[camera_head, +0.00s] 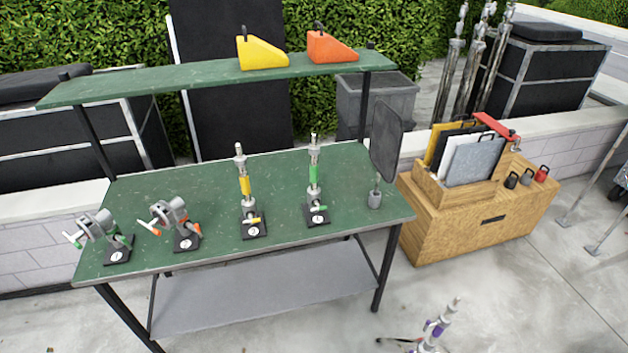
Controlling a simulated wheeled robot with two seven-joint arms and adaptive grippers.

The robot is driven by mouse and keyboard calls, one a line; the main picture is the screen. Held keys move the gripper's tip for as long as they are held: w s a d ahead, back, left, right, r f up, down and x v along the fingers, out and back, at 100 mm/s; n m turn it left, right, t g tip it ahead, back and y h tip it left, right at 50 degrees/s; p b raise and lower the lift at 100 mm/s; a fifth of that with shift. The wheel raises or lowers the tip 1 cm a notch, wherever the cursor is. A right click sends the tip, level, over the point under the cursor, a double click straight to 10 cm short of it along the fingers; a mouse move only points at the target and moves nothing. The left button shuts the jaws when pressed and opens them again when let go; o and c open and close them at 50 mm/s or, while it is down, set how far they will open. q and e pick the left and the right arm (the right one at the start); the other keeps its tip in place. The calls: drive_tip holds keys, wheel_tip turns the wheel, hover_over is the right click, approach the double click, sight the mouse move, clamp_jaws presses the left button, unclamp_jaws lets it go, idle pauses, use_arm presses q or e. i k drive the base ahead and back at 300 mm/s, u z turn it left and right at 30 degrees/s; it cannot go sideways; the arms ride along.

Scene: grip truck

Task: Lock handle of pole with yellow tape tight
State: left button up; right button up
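The pole with yellow tape (244,186) stands upright on the green table, left of the pole with green tape (313,174). It rises from a grey collar on a black base plate (254,231) with a white number label. Neither of my grippers shows in the head view.
Two grey clamps, one with a green-tipped handle (97,227) and one with an orange-tipped handle (174,217), stand on the table's left. A raised green shelf (200,82) spans the back. A dark paddle (386,140) stands at the right end. The table's front middle is clear.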

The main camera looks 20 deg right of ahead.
sight(251, 220)
drive_tip(key=k, duration=1.15)
drive_tip(key=u, duration=1.05)
drive_tip(key=i, duration=1.65)
drive_tip(key=z, duration=0.6)
